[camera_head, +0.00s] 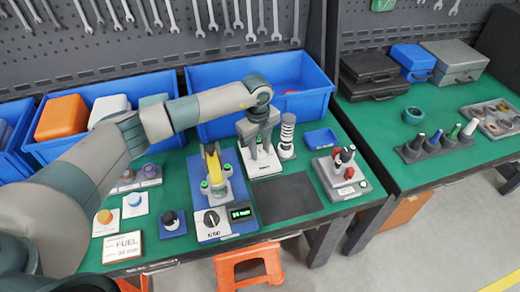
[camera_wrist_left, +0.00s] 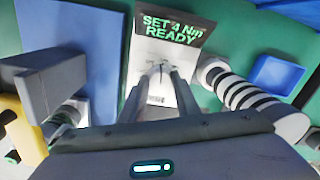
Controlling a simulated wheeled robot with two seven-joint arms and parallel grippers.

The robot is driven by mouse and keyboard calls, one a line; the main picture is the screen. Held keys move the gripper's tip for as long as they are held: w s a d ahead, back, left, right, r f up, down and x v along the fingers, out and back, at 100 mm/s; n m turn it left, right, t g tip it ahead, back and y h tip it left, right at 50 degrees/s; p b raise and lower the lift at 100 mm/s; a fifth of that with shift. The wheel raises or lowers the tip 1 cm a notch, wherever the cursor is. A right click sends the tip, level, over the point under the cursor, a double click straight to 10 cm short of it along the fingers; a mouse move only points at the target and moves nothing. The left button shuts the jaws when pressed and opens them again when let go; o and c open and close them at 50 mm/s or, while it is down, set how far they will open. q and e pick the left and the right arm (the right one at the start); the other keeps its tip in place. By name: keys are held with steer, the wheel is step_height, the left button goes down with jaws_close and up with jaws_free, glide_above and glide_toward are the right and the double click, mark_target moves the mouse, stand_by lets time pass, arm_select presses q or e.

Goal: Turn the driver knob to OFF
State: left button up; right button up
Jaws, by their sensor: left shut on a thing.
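The driver unit is a white panel (camera_head: 264,171) at the middle of the green bench. In the left wrist view its white face (camera_wrist_left: 139,60) carries a dark display (camera_wrist_left: 170,28) reading "SET 4 Nm READY". My left gripper (camera_head: 262,150) reaches down onto this panel from above. In the left wrist view its two fingers (camera_wrist_left: 162,72) are close together over the dial marks, shut on the driver knob. The fingers cover most of the knob, so its pointer position cannot be read. My right gripper is not in view.
A striped cylinder (camera_head: 287,137) stands close right of the panel, beside a blue tray (camera_head: 320,141). A yellow-handled fixture (camera_head: 213,167) on a blue plate stands left. Another black knob (camera_head: 211,218) and green display (camera_head: 240,212) sit in front. Blue bins line the back.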

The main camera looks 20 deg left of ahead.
arm_select(q)
steer(key=n, duration=0.5)
steer(key=shift+n, duration=0.4)
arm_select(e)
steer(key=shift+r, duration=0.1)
arm_select(q)
steer(key=o, duration=1.1)
steer(key=shift+c, duration=0.2)
step_height(320, 180, up, 12)
steer(key=b, duration=0.4)
step_height(320, 180, up, 6)
steer(key=f, duration=0.1)
glide_above(259, 154)
steer(key=shift+s+r+b, duration=0.2)
steer(key=shift+r+b, duration=0.05)
steer(key=shift+b, duration=0.05)
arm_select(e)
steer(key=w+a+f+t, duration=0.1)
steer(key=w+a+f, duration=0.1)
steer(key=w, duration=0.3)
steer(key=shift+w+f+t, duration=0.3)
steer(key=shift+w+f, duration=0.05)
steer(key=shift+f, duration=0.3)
